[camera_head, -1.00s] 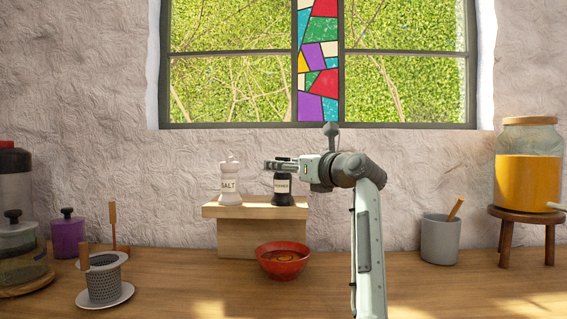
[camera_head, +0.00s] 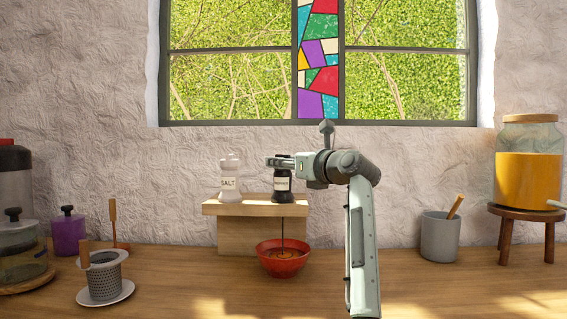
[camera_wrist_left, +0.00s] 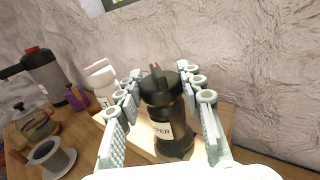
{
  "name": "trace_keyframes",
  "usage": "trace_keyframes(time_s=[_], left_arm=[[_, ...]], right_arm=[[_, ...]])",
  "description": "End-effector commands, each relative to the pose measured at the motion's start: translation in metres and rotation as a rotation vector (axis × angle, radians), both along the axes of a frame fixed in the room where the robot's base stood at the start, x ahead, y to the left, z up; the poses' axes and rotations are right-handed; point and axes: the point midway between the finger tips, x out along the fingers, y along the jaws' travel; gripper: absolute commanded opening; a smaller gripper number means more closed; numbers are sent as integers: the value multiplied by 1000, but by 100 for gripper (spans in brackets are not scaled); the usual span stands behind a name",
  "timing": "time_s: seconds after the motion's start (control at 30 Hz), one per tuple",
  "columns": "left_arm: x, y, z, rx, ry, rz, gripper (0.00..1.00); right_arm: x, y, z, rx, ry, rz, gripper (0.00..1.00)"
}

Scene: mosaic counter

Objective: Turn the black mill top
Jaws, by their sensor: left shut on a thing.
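The black pepper mill (camera_head: 283,187) stands upright on a wooden block shelf (camera_head: 233,209), its label partly visible. Its black top (camera_wrist_left: 157,86) shows in the left wrist view between the two fingers. My left gripper (camera_head: 281,163) is shut on the mill top, reaching in from the right in the head view; it also shows in the left wrist view (camera_wrist_left: 160,105). A thin dark stream (camera_head: 283,228) runs from the mill down to a red bowl (camera_head: 282,267) on the counter, which holds brownish-orange contents. My right gripper is not in view.
A white salt mill (camera_head: 230,180) stands just left of the pepper mill. A grey cup (camera_head: 440,238) and a jar of orange liquid (camera_head: 529,165) on a stool are at the right. A strainer (camera_head: 104,279), purple canister (camera_head: 69,232) and glass jar (camera_head: 20,250) are at the left.

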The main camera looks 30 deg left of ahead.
Motion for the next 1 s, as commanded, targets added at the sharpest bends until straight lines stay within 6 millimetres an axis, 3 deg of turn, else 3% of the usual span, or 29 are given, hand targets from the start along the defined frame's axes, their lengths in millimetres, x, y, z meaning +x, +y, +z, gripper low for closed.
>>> trace_keyframes(time_s=[0.27, 0.6, 1.0], left_arm=[[-1, 0, 0, -2, -4, -104, 8], [-4, 3, 0, 1, -8, -389, 8], [-3, 3, -2, 3, -4, -623, 8]], right_arm=[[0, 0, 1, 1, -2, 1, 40], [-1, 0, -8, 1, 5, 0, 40], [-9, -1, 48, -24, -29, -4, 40]])
